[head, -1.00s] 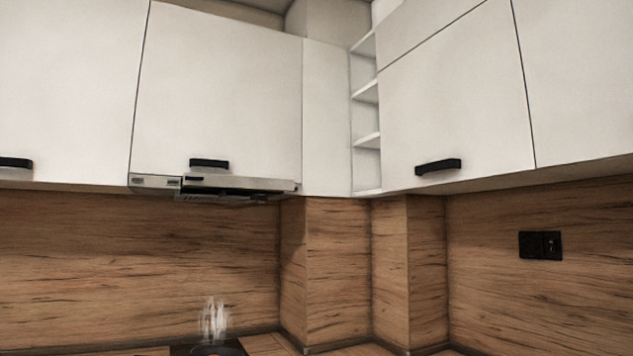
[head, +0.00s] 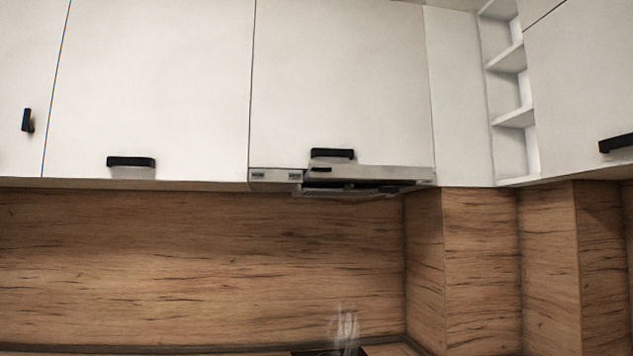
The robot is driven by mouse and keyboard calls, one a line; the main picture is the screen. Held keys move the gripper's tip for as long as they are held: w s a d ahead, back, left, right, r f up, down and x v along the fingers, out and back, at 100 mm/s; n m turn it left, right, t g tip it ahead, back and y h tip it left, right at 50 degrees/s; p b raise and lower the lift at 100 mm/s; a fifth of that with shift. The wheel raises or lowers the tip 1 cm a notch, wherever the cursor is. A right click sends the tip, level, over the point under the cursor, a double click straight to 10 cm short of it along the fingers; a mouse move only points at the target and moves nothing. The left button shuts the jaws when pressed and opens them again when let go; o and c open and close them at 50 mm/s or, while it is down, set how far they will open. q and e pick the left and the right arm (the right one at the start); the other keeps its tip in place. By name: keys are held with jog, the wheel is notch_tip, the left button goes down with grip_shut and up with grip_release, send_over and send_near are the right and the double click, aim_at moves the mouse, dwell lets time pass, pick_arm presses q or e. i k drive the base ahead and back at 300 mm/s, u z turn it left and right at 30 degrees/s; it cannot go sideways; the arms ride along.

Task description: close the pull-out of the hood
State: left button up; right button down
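The hood (head: 275,175) is a slim metal unit under a white wall cabinet, right of the middle in the head view. Its pull-out (head: 385,173) is a silver front strip that stands forward of the hood body, with a dark underside showing beneath it. How far it sticks out is hard to tell from this angle. Neither of my grippers is in view.
White wall cabinets (head: 150,80) with black handles (head: 131,162) run along the wall. Open corner shelves (head: 512,90) stand at the right. Steam rises over a dark hob (head: 325,352) at the bottom edge. The space before the splashback is clear.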

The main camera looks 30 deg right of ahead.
aim_at(316, 172)
jog(key=u, duration=0.1)
jog(key=i, duration=0.85)
jog(key=z, duration=0.35)
